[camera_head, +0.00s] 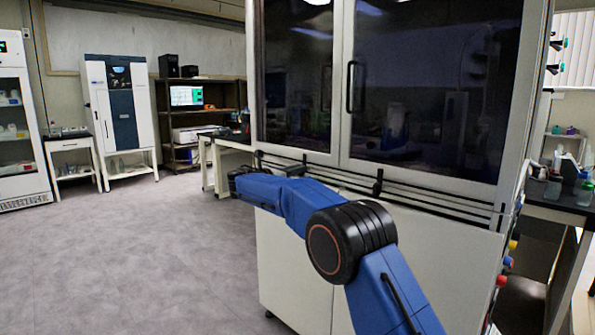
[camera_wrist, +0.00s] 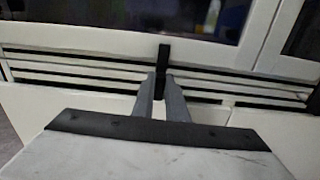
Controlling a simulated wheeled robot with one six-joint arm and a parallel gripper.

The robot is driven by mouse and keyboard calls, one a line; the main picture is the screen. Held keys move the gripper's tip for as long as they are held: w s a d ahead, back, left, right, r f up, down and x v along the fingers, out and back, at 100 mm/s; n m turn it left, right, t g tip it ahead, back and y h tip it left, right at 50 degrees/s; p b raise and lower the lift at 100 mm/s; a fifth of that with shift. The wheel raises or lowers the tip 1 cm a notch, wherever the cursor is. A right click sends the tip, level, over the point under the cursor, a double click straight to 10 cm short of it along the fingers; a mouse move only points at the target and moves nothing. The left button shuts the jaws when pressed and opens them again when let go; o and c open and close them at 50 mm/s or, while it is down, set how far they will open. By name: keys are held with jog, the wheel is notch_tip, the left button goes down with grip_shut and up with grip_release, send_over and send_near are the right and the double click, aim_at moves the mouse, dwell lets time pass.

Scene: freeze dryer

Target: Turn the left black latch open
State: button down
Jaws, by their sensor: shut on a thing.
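The left black latch (camera_wrist: 163,56) stands upright against the lower frame of the cabinet door in the wrist view. My gripper (camera_wrist: 161,77) is shut on its lower part, with one grey finger on each side. In the head view a small black latch (camera_head: 258,158) shows at the left end of the cabinet's ledge, just beyond my blue arm. My gripper's fingers cannot be made out there. Another black latch (camera_head: 377,183) stands upright further right, under the right door, clear of my arm.
The tall cabinet has dark glass doors (camera_head: 430,90) with a black handle (camera_head: 355,87). Dark horizontal rails (camera_head: 435,192) run below the doors, above white lower panels (camera_head: 290,260). Open grey floor (camera_head: 140,250) lies to the left.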

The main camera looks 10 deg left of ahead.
jog(key=shift+s+d+f+m, duration=0.1)
jog(key=shift+f+m, duration=0.1)
jog(key=shift+m, duration=2.75)
jog(key=shift+s+d+f+m, duration=0.15)
jog(key=shift+f+m, duration=0.05)
jog(key=shift+m, duration=2.7)
jog(key=shift+s+d+f+m, duration=0.1)
jog(key=shift+f+m, duration=0.1)
jog(key=shift+m, duration=2.75)
jog(key=c, duration=1.8)
grip_release()
jog(key=shift+o, duration=0.2)
jog(key=shift+s+a, duration=0.1)
jog(key=v, duration=1.7)
